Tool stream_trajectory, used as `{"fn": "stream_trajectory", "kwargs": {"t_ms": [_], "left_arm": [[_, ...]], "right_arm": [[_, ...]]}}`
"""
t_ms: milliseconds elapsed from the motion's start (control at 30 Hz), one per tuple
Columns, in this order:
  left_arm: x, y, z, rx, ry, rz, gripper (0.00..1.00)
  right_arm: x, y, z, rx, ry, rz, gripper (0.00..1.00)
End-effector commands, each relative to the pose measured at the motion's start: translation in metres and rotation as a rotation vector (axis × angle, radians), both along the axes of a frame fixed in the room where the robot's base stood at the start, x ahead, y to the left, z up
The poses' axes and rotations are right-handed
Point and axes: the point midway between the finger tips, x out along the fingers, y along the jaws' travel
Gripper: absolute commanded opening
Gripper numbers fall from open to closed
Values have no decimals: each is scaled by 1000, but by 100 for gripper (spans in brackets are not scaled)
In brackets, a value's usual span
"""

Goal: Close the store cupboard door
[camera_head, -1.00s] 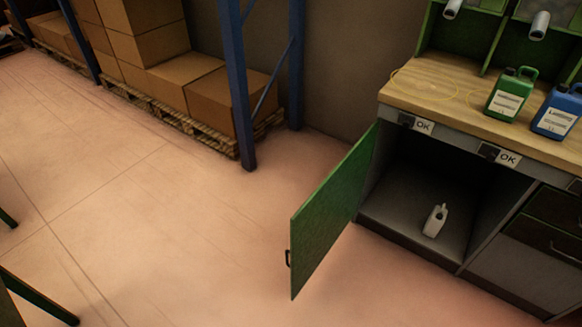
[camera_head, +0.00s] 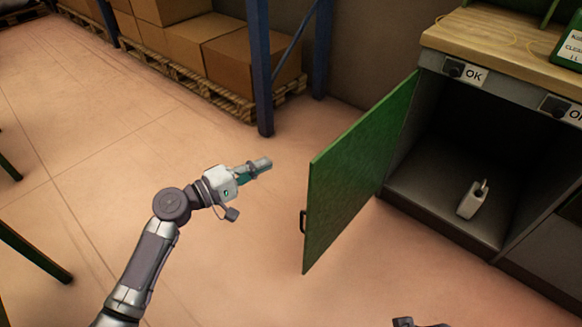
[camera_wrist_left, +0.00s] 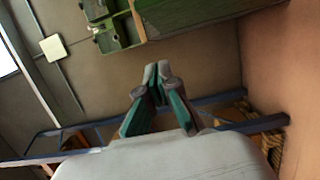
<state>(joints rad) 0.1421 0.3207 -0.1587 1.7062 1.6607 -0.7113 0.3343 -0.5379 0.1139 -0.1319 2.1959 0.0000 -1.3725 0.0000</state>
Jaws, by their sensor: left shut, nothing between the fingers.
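The store cupboard door (camera_head: 352,175) is green and stands wide open, swung out from the cupboard's left side, with a dark handle (camera_head: 303,221) near its free edge. The cupboard's inside (camera_head: 430,195) is dark grey and holds a white bottle (camera_head: 472,199). My left gripper (camera_head: 264,163) is shut and empty, in the air to the left of the door and apart from it in the picture. Its closed fingers also show in the left wrist view (camera_wrist_left: 157,80). A small dark part at the bottom edge of the head view may be my right arm; its fingers cannot be made out.
A wooden worktop (camera_head: 480,38) lies above the cupboard, with a green canister (camera_head: 570,45) at the right. Blue rack posts (camera_head: 258,70) and cardboard boxes (camera_head: 250,55) on pallets stand behind. A green-edged table (camera_head: 35,252) is at lower left. The floor around the door looks clear.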

Motion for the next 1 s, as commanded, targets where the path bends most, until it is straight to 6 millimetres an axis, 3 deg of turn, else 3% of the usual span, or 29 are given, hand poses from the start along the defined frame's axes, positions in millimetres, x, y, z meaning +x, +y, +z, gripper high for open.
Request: {"fn": "stream_trajectory", "kwargs": {"t_ms": [500, 733, 1000], "left_arm": [[63, -76, 0, -1, 2, 0, 0], [42, -100, 0, 2, 4, 2, 0], [37, -106, -1, 2, 3, 4, 0]], "right_arm": [[0, 0, 3, 0, -2, 0, 40], [1, 1, -25, -1, 17, 2, 40], [1, 1, -34, 0, 18, 3, 40]]}}
